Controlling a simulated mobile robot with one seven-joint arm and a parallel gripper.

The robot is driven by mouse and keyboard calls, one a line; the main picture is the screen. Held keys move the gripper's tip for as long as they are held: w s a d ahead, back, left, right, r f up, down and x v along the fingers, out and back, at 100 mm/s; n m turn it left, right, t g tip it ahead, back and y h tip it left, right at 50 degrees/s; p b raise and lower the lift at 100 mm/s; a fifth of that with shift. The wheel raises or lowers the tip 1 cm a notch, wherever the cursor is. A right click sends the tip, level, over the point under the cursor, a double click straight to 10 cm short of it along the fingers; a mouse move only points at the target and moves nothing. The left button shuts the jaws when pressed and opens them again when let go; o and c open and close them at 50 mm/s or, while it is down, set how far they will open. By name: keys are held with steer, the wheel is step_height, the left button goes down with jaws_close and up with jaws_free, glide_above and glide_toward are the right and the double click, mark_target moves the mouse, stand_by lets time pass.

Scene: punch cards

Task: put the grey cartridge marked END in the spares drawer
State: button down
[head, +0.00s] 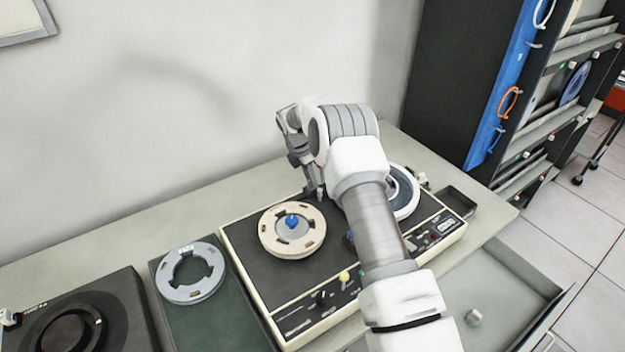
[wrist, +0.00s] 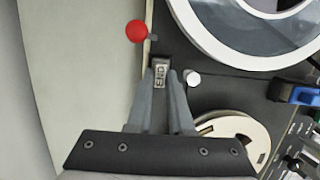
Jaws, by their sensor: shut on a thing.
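My gripper (wrist: 160,82) is shut on a small dark grey cartridge (wrist: 160,74) with a pale label, held between the fingertips. The lettering is small and sideways; it looks like END, but I cannot read it surely. In the head view my gripper (head: 318,192) points down over the back of the tape deck (head: 262,272), between its two reels; my arm hides part of the deck. I cannot tell whether the cartridge touches the deck. An open drawer (head: 500,262) at the lower right has a small pale grey object (head: 473,317) inside.
A cream reel (head: 270,240) and a white reel (head: 410,200) sit on the deck. A red knob (wrist: 137,31) and a white post (wrist: 193,78) stand near the cartridge. A small dark tray (head: 458,202) lies at the right.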

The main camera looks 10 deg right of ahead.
steer(key=shift+r, duration=0.2)
stand_by(0.5)
steer(key=shift+w+d+p+v, duration=0.1)
steer(key=shift+d+p+v, duration=0.1)
steer(key=shift+p+v, duration=0.55)
steer(key=shift+w+d+p+v, duration=0.1)
steer(key=shift+d+p+v, duration=0.15)
steer(key=shift+v, duration=0.85)
steer(key=shift+w+d+p+v, duration=0.15)
steer(key=shift+p+v, duration=0.45)
steer(key=shift+v, duration=0.3)
steer(key=shift+s+r, duration=0.1)
steer(key=shift+r, duration=0.05)
